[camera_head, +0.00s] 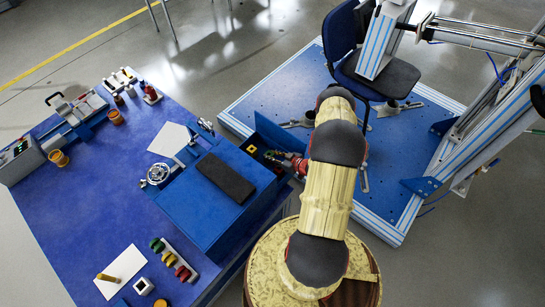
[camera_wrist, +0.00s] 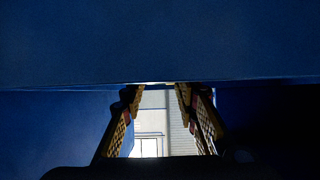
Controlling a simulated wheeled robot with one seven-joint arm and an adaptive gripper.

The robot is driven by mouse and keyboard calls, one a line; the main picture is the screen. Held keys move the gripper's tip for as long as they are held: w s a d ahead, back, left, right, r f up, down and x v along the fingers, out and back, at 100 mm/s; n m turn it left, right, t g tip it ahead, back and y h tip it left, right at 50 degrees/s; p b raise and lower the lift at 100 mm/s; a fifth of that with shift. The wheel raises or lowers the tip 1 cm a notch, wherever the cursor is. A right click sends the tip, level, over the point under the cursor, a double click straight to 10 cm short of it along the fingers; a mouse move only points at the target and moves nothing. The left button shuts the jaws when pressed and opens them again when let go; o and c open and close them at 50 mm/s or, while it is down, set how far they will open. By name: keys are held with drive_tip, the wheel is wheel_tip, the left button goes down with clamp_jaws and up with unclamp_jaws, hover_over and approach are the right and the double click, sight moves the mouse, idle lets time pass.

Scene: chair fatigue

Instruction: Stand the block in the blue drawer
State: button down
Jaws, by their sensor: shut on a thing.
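The blue drawer (camera_head: 278,134) shows in the head view at the right side of a blue cabinet (camera_head: 205,212), pulled open, with its interior dark. My gripper (camera_head: 273,155) is at the drawer opening, coming in from the right. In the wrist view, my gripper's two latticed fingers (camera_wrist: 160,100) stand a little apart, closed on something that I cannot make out. A broad blue panel (camera_wrist: 160,45) fills the top of that view. Pale grey shows between the fingers. I cannot clearly identify the block in either view.
A dark slab (camera_head: 226,178) lies on the cabinet top. A handwheel (camera_head: 158,174) stands left of it on the blue table (camera_head: 85,205). A chair (camera_head: 385,72) stands on a blue platform (camera_head: 392,212) to the right, near my arm.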

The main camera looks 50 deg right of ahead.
drive_tip(key=shift+f, duration=0.1)
drive_tip(key=c, duration=1.4)
unclamp_jaws()
drive_tip(key=p+v, duration=0.2)
drive_tip(key=v, duration=1)
